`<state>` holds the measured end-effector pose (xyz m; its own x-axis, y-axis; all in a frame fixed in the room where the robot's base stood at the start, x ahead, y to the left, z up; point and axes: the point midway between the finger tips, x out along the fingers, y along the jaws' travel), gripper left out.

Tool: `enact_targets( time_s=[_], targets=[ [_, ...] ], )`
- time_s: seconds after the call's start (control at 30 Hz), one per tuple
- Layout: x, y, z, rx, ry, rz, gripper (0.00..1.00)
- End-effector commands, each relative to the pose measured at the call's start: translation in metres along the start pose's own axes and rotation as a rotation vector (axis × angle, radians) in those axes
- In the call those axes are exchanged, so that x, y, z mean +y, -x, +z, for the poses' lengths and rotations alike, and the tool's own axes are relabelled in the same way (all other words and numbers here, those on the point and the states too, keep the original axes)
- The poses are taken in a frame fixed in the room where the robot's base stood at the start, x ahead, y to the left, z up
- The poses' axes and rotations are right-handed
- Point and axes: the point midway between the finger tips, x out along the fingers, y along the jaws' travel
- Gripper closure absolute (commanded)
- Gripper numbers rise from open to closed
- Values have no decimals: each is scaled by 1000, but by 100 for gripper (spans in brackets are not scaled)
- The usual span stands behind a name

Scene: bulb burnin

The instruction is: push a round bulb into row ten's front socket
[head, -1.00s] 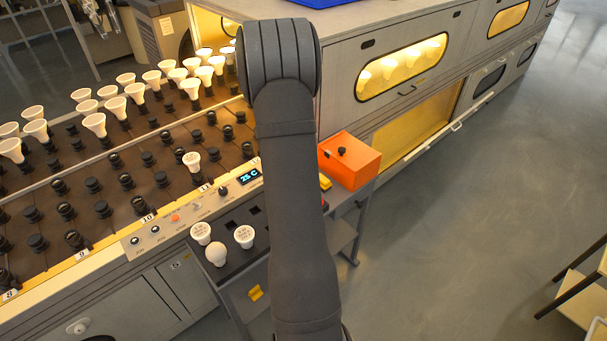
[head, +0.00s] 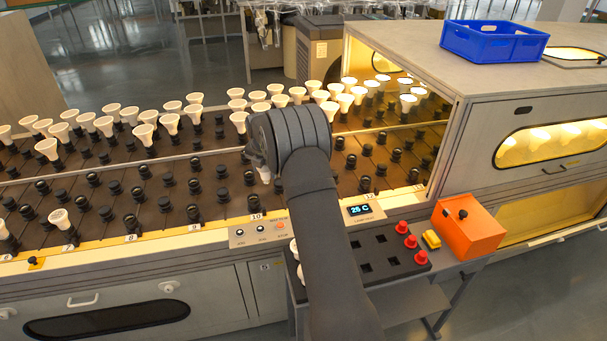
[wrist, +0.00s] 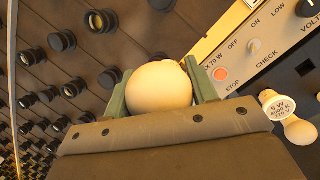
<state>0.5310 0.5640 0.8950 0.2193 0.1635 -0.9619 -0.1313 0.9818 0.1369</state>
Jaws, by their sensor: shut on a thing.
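A round white bulb (wrist: 158,86) is held between the green fingers of my gripper (wrist: 160,92), which is shut on it, in the wrist view. In the head view my gripper (head: 262,158) hangs over the socket board near row ten, partly hidden by my arm, and a little of the bulb (head: 264,175) shows below it. The label "10" (head: 256,216) is on the front yellow strip. A dark socket (head: 253,203) stands just behind that label and looks empty. In the wrist view a dark socket (wrist: 110,77) shows left of the bulb. The bulb's lower end is hidden.
White reflector bulbs (head: 170,122) fill the rear rows. The control panel (head: 262,230) lies in front. A side tray (head: 385,262) with red pieces (head: 411,241) stands right, beside an orange box (head: 468,227). Two bulbs (wrist: 277,103) show right in the wrist view.

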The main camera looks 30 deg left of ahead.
Motion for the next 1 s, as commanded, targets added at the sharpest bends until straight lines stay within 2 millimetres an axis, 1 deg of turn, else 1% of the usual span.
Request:
enact_targets(
  time_s=[0.03, 0.1, 0.2, 0.27, 0.47, 0.8, 1.0],
  targets=[
    [15, 0, -8, 4, 36, 11, 70],
    [30, 1, -14, 8, 76, 22, 70],
    [43, 3, -21, 12, 112, 33, 70],
    [47, 3, -23, 13, 124, 37, 70],
    [47, -6, -27, 15, 131, 37, 70],
    [42, -38, -34, 15, 129, 37, 70],
    [42, -43, -35, 14, 128, 38, 70]
  ],
)
